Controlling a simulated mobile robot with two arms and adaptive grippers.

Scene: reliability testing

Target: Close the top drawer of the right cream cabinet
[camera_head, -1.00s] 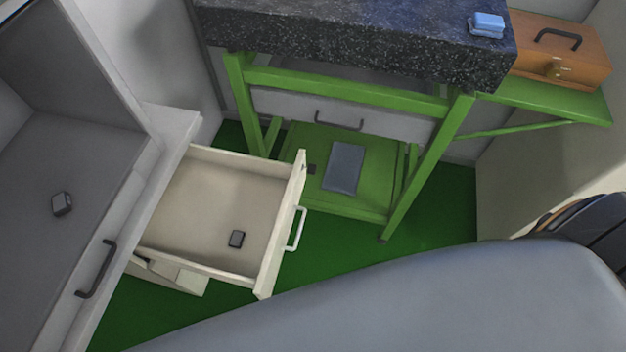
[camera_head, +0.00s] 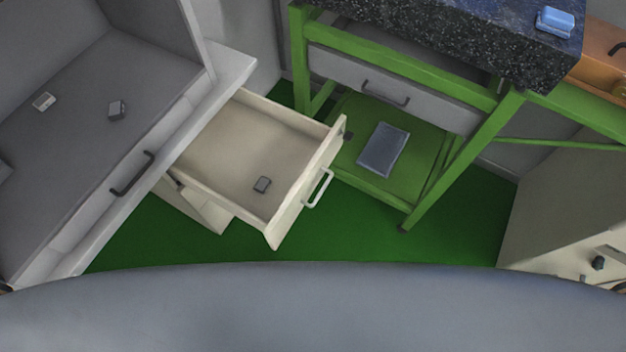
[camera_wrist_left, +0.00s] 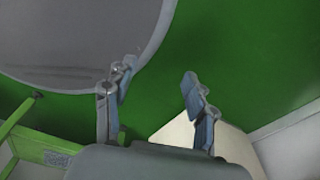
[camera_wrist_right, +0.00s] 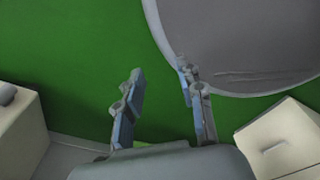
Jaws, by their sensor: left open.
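A cream drawer (camera_head: 228,150) stands pulled well out in the head view, left of centre. My left gripper (camera_wrist_left: 158,80) is open and empty above the green floor. My right gripper (camera_wrist_right: 160,72) is open and empty, also over the floor. Neither gripper shows in the head view.
A green-framed bench (camera_head: 462,150) with a dark speckled top (camera_head: 450,45) stands behind the drawer. A grey counter (camera_head: 75,130) with small blocks is at the left. Green floor (camera_head: 420,245) is free between the drawer and the right cabinet. My grey base fills the bottom.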

